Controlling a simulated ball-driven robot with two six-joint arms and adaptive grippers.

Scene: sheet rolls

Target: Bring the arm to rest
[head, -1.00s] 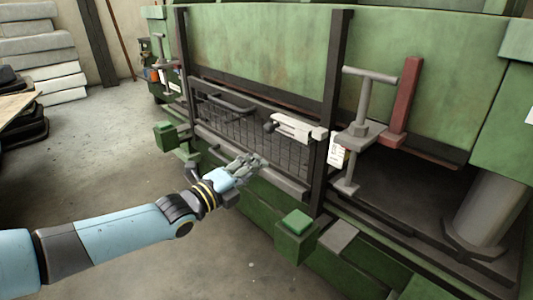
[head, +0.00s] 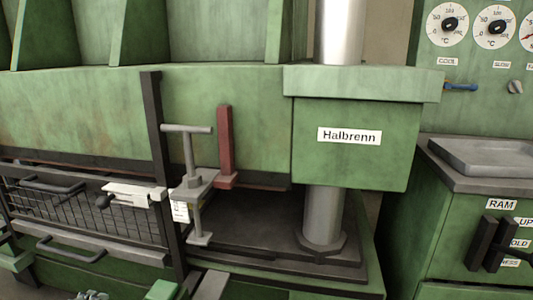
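My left gripper (head: 90,296) shows only as grey finger parts at the bottom edge of the head view, left of the middle. It is in front of the green machine, below the mesh guard (head: 95,216) and its lower dark handle (head: 72,249). Too little of it shows to tell whether its fingers are open or shut. The rest of the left arm is below the picture. My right gripper and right arm are not in view.
The green press (head: 230,140) fills the left and middle, with a steel column (head: 323,218), a T-handled clamp (head: 190,160) and a red bar (head: 226,145). A control cabinet (head: 460,225) with levers (head: 490,243), dials (head: 449,24) and a grey tray (head: 485,157) stands right.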

